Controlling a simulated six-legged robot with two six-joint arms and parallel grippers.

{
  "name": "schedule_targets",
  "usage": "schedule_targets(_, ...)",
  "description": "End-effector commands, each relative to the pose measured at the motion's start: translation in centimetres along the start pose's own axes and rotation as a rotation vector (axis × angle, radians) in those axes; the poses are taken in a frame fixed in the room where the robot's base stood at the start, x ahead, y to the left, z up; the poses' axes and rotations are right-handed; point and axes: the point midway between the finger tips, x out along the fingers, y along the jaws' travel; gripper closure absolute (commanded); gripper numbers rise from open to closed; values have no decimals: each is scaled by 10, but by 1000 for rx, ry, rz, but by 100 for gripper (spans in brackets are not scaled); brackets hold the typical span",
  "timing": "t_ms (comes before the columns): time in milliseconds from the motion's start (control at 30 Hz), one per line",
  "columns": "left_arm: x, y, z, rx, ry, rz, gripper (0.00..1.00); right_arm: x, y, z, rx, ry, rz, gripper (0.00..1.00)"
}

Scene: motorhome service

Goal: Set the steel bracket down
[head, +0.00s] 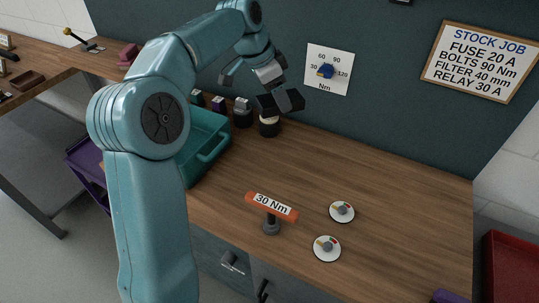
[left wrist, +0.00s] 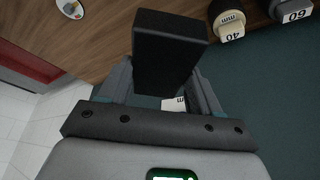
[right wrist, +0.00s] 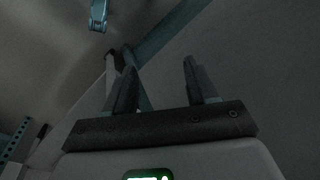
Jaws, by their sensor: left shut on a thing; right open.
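The steel bracket shows as a dark, blocky piece in the head view (head: 289,100), above the back of the wooden bench. In the left wrist view the bracket (left wrist: 168,50) stands between the fingers and hides part of the bench and wall behind. My left gripper (head: 270,87) is shut on it and holds it near the back wall, in front of a pale-topped canister (head: 269,127). Whether the bracket touches anything is hard to tell. My right gripper (right wrist: 158,75) is open and empty in the right wrist view; it does not show in the head view.
A torque dial (head: 327,70) and stock sign (head: 483,62) hang behind. The bench's right part is clear.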

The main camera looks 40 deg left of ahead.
Motion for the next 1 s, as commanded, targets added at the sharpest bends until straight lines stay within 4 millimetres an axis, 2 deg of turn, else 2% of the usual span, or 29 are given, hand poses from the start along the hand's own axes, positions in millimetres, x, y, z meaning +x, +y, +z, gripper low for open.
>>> schedule_targets(133,-9,-9,8,40,2,15,89,4,2,0,0,0,0,43)
schedule_targets(233,2,-10,15,49,-1,20,89,9,3,0,0,0,0,43)
schedule_targets(600,96,-10,51,48,-4,23,89,21,8,-1,0,0,0,43)
schedule_targets(700,116,-10,59,50,-2,21,89,22,8,-1,0,0,0,43)
schedule_targets(1000,147,-10,72,49,-2,21,89,22,8,-1,0,0,0,43)
